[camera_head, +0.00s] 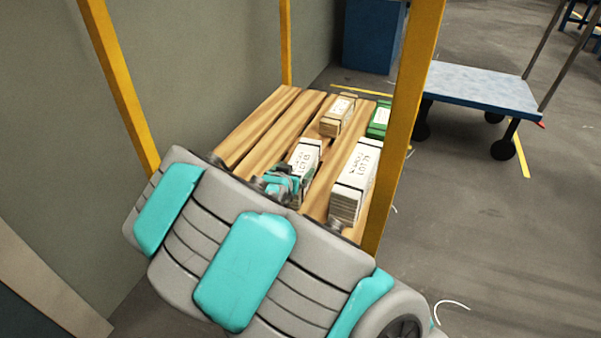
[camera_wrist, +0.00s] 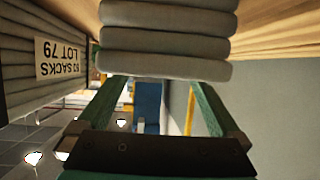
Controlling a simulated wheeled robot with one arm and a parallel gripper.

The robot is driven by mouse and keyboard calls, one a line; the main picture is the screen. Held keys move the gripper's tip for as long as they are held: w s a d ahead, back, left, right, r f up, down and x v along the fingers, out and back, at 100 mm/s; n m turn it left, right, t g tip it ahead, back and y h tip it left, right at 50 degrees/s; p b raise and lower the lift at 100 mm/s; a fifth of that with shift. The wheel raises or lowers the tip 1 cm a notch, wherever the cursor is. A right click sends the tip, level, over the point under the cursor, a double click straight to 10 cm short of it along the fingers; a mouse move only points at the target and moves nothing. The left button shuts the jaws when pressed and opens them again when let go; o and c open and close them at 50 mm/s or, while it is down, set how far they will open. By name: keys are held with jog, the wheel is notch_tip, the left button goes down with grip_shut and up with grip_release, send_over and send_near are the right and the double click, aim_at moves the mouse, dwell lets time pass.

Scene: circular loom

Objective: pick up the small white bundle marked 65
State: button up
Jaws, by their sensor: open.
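The small white bundle (camera_head: 306,154) lies on a wooden pallet in the head view, with a printed label too small to read. My gripper (camera_head: 282,184), teal and partly hidden by my arm, is close to its near end. In the wrist view a pale bundle of stacked folds (camera_wrist: 165,40), apparently the same one, fills the top middle, and no number shows on it. My open gripper (camera_wrist: 158,88) has its two green fingers toward the bundle's lower edge. The space between the fingers below the bundle is empty. I cannot tell whether the fingertips touch it.
A larger white bundle (camera_head: 357,180) stands to the right; a bundle labelled about 53 sacks, lot 79 (camera_wrist: 38,85) is at the wrist view's left. A brown bundle (camera_head: 338,116) and green bundle (camera_head: 380,119) lie behind. Yellow posts (camera_head: 404,120) flank the pallet (camera_head: 258,125); a blue cart (camera_head: 480,90) stands right.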

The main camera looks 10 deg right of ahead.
aim_at(299, 166)
jog(key=shift+b+x, duration=0.65)
jog(key=shift+x, duration=2.15)
grip_shut()
